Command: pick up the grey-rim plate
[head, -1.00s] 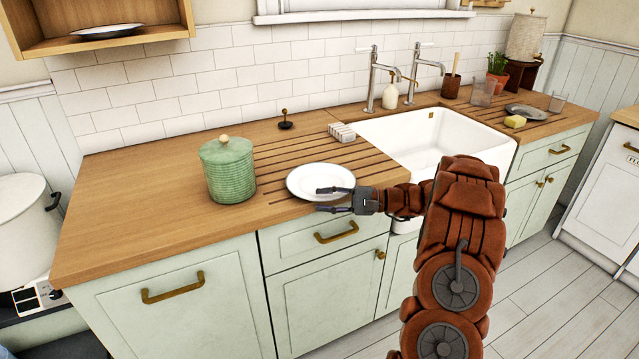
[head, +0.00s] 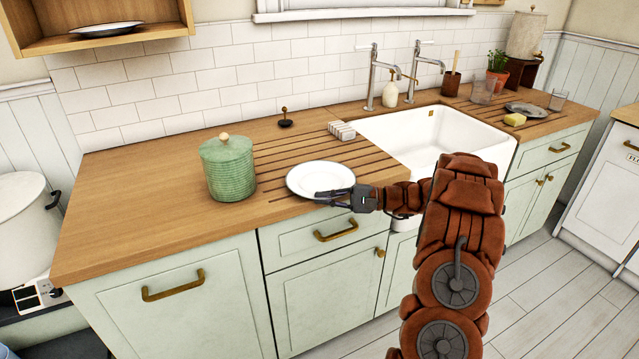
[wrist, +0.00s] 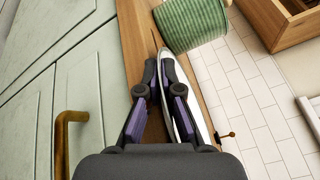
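The grey-rim plate (head: 318,178) is white with a thin greyish edge. It lies on the wooden counter at the front, over the grooved part. My gripper (head: 335,197) is at the plate's near right edge, with its fingers closed together on the rim. In the wrist view my gripper (wrist: 157,68) has one finger on each side of the rim, and the plate (wrist: 192,98) shows edge-on beside the right finger. I cannot see clear space between the plate and the counter. The fingers hide part of the rim.
A green ribbed jar (head: 228,168) stands left of the plate. A white sink (head: 440,135) lies to the right. A small white ribbed block (head: 342,131) and a dark stopper (head: 285,119) are behind. Another plate (head: 107,29) is on the upper shelf. The left counter is clear.

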